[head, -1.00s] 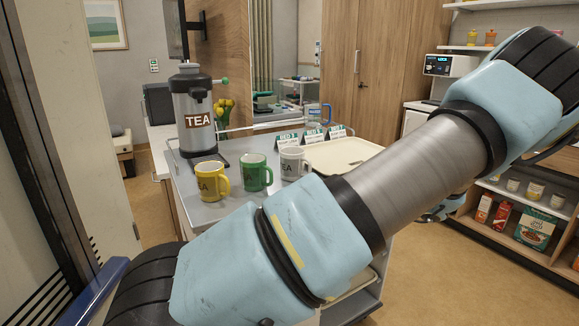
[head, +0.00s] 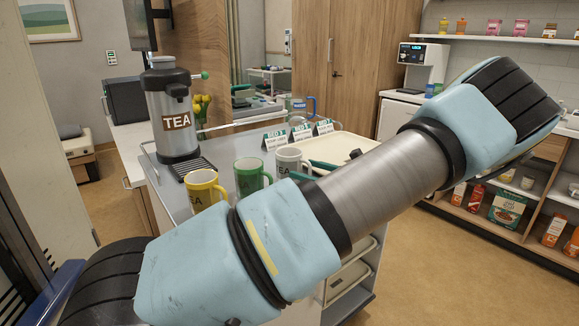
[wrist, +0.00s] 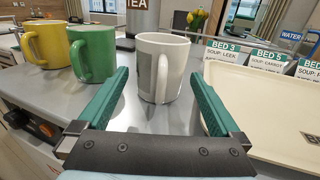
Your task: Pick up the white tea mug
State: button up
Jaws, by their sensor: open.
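The white tea mug (wrist: 163,66) stands upright on the grey cart top (wrist: 128,114), straight ahead of my gripper (wrist: 158,95) in the wrist view. The two green fingers are apart, one on each side of the mug's near part, and its handle faces me. I cannot tell whether either finger touches it. In the head view the white mug (head: 290,161) stands right of a green mug (head: 251,175). My arm covers most of my gripper there; only a green part shows beside the white mug.
A yellow mug (head: 206,188) stands left of the green one. A cream tray (head: 348,147) lies close on the right. Bed cards (head: 300,132) stand behind. The tea urn (head: 172,110) is at the back left. A water jug (head: 300,104) stands farther back.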

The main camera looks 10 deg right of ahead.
aim_at(300, 166)
jog(key=p+x, duration=0.2)
jog(key=x, duration=0.3)
jog(key=shift+w+a+r, duration=0.1)
jog(key=shift+r, duration=0.1)
jog(key=shift+w+a+f, duration=0.1)
jog(key=shift+w+a, duration=0.05)
jog(key=c, duration=1.2)
jog(key=shift+c, duration=0.5)
